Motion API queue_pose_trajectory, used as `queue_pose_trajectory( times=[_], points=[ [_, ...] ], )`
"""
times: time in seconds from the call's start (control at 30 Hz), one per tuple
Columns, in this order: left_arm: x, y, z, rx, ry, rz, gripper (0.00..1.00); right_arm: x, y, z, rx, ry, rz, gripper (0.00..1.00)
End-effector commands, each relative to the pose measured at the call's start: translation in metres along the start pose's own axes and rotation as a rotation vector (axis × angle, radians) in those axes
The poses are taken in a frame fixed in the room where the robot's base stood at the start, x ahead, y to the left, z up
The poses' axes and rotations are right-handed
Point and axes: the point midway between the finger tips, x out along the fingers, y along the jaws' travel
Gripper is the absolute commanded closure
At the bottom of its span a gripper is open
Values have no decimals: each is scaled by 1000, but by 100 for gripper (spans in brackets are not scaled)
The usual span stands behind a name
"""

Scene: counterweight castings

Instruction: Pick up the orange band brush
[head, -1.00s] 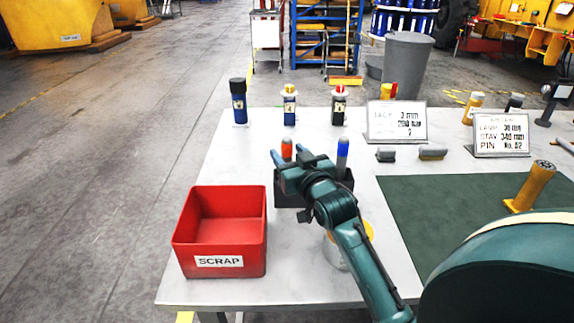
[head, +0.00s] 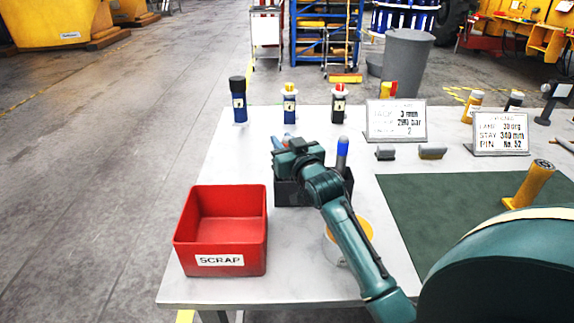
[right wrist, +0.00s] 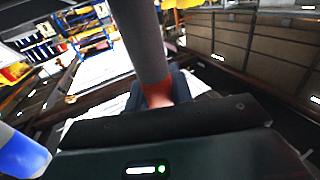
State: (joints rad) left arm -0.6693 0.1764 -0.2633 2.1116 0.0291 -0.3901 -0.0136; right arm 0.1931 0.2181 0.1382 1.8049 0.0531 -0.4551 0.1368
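The orange band brush shows in the right wrist view as a grey handle (right wrist: 138,38) with an orange band (right wrist: 158,88), standing between my right gripper's fingers (right wrist: 160,92). In the head view my right gripper (head: 283,141) is over the dark holder (head: 290,193) and hides most of this brush. The fingers flank the handle, but I cannot tell whether they press on it. The blue band brush (head: 342,152) stands upright in the same holder, right of my gripper; its blue part also shows in the right wrist view (right wrist: 20,155). My left gripper is out of view.
A red scrap bin (head: 220,260) stands at the front left of the table. A tin with yellow contents (head: 362,232) is partly behind my right forearm. Several bottles stand at the back, including a blue one (head: 239,105). Two sign plates (head: 396,121) and a green mat (head: 420,215) are right.

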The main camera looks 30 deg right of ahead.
Motion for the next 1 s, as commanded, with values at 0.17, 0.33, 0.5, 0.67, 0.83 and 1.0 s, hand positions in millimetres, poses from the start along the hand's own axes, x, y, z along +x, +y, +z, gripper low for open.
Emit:
queue_pose_trajectory(
  times=[0.17, 0.33, 0.5, 0.67, 0.83, 1.0],
  points=[
    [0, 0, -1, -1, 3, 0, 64, 0, 0, 0, 0, 0, 0, 95],
    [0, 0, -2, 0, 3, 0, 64, 0, 0, 0, 0, 0, 0, 100],
    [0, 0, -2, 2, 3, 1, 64, 0, 0, -4, 0, 2, 0, 100],
    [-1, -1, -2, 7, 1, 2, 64, 0, 0, -29, -1, 7, 0, 100],
    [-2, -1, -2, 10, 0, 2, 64, 0, 0, -64, -1, 6, 0, 100],
    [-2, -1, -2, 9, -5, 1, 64, 0, 0, -91, 0, 4, -1, 100]
  ],
)
